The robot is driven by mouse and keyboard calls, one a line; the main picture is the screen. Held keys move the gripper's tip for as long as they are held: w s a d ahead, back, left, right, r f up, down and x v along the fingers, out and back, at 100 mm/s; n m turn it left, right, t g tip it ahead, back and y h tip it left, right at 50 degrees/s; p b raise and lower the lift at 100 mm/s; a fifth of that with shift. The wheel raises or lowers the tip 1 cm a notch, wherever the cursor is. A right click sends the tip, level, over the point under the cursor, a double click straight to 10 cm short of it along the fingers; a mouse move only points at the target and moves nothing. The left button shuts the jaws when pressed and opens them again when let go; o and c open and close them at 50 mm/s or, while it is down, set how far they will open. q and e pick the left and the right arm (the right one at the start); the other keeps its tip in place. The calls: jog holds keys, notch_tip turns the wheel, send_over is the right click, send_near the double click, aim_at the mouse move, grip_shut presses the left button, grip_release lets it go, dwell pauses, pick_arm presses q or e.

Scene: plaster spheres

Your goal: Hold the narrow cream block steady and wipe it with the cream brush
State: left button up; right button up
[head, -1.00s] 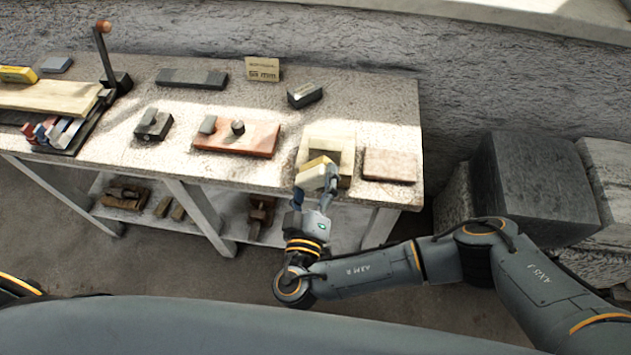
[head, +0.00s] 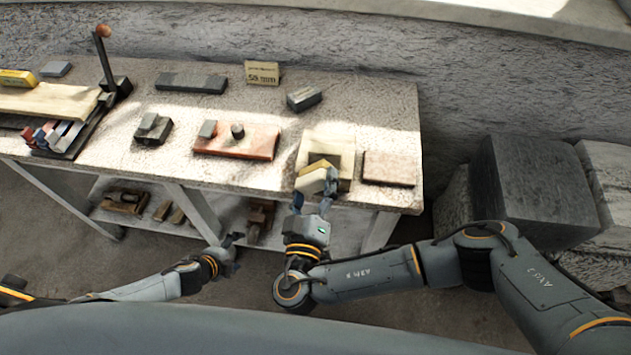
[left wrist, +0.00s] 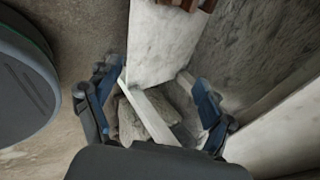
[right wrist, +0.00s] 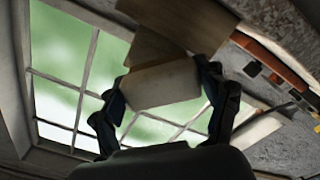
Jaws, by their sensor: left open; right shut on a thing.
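My right gripper (head: 316,191) is shut on the narrow cream block (head: 311,183), at the front edge of the workbench. The block is pale with a tan upper part, tilted, close to a pale wooden frame. In the right wrist view the block (right wrist: 160,84) lies between both fingers, with brown wood touching or just behind it. My left gripper (head: 232,242) is open and empty, low in front of the bench. The left wrist view shows its spread fingers (left wrist: 150,80) with nothing between them. I cannot pick out the cream brush with certainty.
The pale frame (head: 308,143) has a dark recess. A reddish board with small pieces (head: 262,142) lies left of it, a pinkish slab (head: 390,168) right. Dark blocks and a small sign (head: 262,73) stand behind. Below are bench legs and a shelf (head: 150,214). Large stone blocks (head: 535,180) stand right.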

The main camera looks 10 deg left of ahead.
pick_arm(q)
jog(key=s+d+r+m+h, duration=0.3)
jog(key=r+m, duration=0.5)
jog(key=r, duration=0.2)
notch_tip(320, 180, up, 35)
jog(key=m+g+h, duration=0.5)
jog(key=m+h, duration=0.2)
jog(key=m, duration=0.5)
send_over(326, 151)
jog(key=w, duration=0.2)
jog(key=w+d+g+y, duration=0.2)
jog(key=w+d+y, duration=0.2)
jog(key=w, duration=0.1)
jog(key=shift+s+a+f+n+g+y, duration=0.8)
jog(key=shift+f+y, duration=0.6)
jog(key=shift+f, duration=0.7)
jog(key=shift+s+a+f+n+g+y, duration=0.4)
jog(key=shift+s+a+f+g+y, duration=0.4)
jog(key=shift+f+y, duration=0.95)
jog(key=shift+s+a+f+n+g+y, duration=0.55)
jog(key=shift+s+f+y, duration=0.5)
jog(key=shift+f, duration=1.4)
